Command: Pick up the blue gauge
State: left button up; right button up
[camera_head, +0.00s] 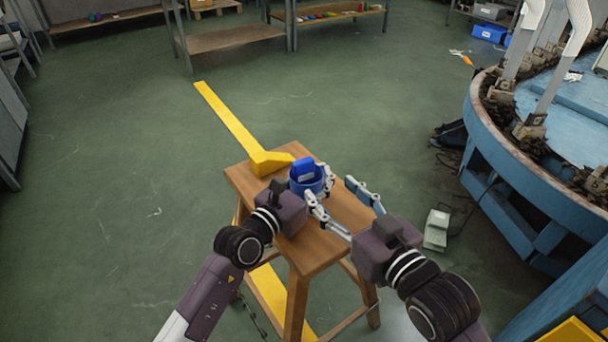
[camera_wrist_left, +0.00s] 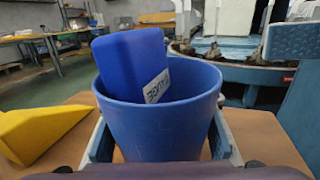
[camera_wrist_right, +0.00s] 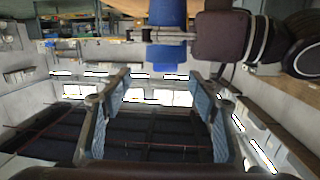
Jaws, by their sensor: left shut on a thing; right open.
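The blue gauge (camera_head: 303,170) is a blue block with a white, dark-lettered label. It stands tilted inside a blue cup (camera_head: 307,187), its upper part above the rim. In the left wrist view the gauge (camera_wrist_left: 134,66) leans left in the cup (camera_wrist_left: 165,132); its lower end is hidden. My left gripper (camera_head: 316,184) is shut on the cup, with fingers on both sides. My right gripper (camera_head: 331,190) is open and empty, just right of the cup. In the right wrist view the gauge (camera_wrist_right: 166,55) shows beyond my open right fingers (camera_wrist_right: 160,90).
The cup is over a wooden stool (camera_head: 315,250); I cannot tell whether it touches it. A yellow wedge (camera_head: 268,163) lies on the stool's far left part. A round blue machine (camera_head: 510,210) stands at the right. Open green floor lies to the left.

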aim_at(306, 166)
jog(key=shift+t+y, duration=0.4)
jog(key=shift+t, duration=0.1)
jog(key=w+a, duration=0.3)
jog(key=shift+w+a+r, duration=0.1)
jog(key=shift+w+a, duration=0.05)
jog(key=shift+w, duration=0.05)
jog(key=shift+x, duration=2.8)
jog(key=c, duration=1.3)
